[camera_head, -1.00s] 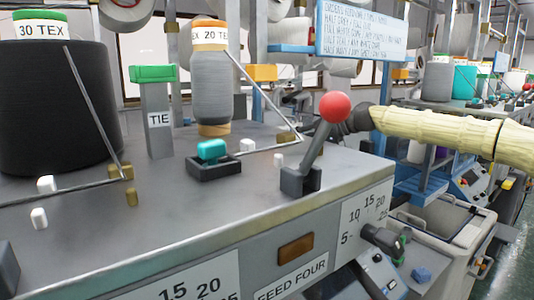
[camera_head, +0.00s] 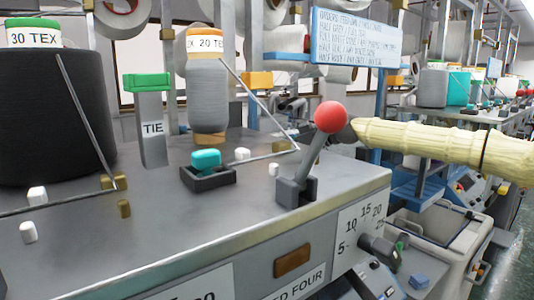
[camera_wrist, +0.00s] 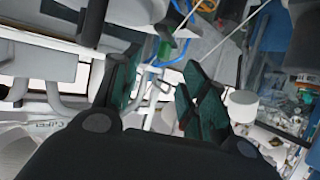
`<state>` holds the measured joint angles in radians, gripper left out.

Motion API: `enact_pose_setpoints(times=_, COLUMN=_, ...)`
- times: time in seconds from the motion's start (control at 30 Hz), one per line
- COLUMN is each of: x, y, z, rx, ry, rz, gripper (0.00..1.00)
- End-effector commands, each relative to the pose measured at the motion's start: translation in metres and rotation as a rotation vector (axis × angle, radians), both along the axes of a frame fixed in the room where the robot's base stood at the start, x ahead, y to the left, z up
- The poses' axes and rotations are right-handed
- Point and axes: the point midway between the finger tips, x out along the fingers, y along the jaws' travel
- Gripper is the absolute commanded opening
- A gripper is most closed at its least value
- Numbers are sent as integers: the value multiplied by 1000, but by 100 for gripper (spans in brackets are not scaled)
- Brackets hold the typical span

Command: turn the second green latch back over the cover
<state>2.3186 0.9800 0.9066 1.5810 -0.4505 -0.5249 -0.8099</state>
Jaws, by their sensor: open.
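My gripper (camera_wrist: 158,92) shows in the wrist view with its two dark green fingers apart and nothing visible between them. In the head view I cannot make out its fingers. I cannot clearly identify the second green latch or the cover in either view. A green cap (camera_head: 148,81) tops the grey TIE post on the machine in the head view. A small green part (camera_head: 402,244) sits by the dark knob at the machine's front right. A green piece (camera_wrist: 166,49) shows beyond the fingers in the wrist view; I cannot tell what it is.
A red-ball lever (camera_head: 331,117) stands at the machine top's right end. A teal button (camera_head: 206,158) sits in a dark holder. An open pale bin (camera_head: 440,228) is at lower right.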

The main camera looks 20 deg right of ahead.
Motion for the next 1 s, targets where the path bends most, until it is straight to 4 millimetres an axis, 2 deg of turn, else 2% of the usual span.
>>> enact_pose_setpoints(times=0.5, x=35, y=38, z=-20, rx=0, ry=3, rz=-1, gripper=43)
enact_pose_setpoints(times=1.0, x=44, y=47, z=-28, rx=1, ry=1, rz=-3, gripper=43)
